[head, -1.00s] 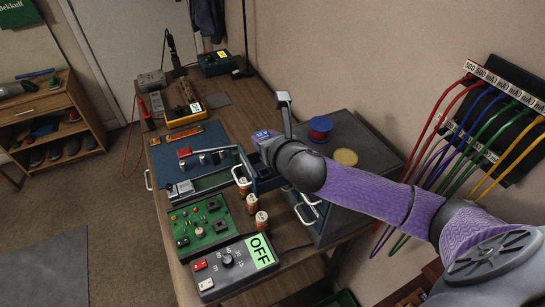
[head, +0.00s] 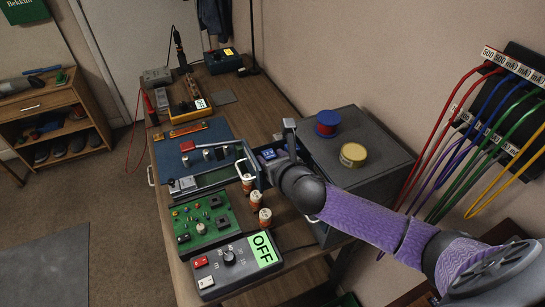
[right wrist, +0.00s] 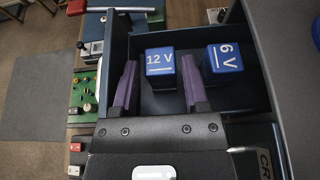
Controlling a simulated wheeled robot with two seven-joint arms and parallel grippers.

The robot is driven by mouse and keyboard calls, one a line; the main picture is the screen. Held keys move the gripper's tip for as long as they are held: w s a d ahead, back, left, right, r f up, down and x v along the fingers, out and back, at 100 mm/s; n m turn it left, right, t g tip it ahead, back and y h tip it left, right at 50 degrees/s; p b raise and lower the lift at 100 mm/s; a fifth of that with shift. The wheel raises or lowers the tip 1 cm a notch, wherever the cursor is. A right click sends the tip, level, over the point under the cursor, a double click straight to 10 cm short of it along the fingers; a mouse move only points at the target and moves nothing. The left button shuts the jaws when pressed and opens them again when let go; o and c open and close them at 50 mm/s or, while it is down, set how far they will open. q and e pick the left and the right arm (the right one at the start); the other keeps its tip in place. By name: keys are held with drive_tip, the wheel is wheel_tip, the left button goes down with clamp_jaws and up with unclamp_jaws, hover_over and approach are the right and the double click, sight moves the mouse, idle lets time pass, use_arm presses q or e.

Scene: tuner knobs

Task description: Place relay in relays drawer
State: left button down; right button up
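Two blue relay cubes sit in an open dark drawer (right wrist: 224,101). One, marked 12 V (right wrist: 160,61), lies between my finger lines, and one marked 6 V (right wrist: 225,58) stands to its right. My right gripper (right wrist: 160,85) has its purple fingers apart, with a gap on each side of the 12 V cube. In the head view my right gripper (head: 277,160) is over the drawer, whose front (head: 249,168) faces left. A blue cube (head: 268,154) shows beside the gripper there; its label is too small to read. My left gripper is out of view.
The grey cabinet top (head: 385,150) carries a blue-red spool (head: 327,122) and a yellow roll (head: 353,155). Orange-white canisters (head: 254,199), a green circuit board (head: 203,222) and a panel marked OFF (head: 225,266) crowd the bench front. Coloured cables (head: 470,140) hang at right.

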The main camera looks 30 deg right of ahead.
drive_tip(key=shift+r, duration=0.1)
drive_tip(key=shift+s+r, duration=0.15)
drive_tip(key=shift+s, duration=0.15)
drive_tip(key=p+v, duration=0.2)
drive_tip(key=v, duration=0.9)
drive_tip(key=shift+s+p, duration=0.25)
drive_tip(key=shift+p, duration=0.15)
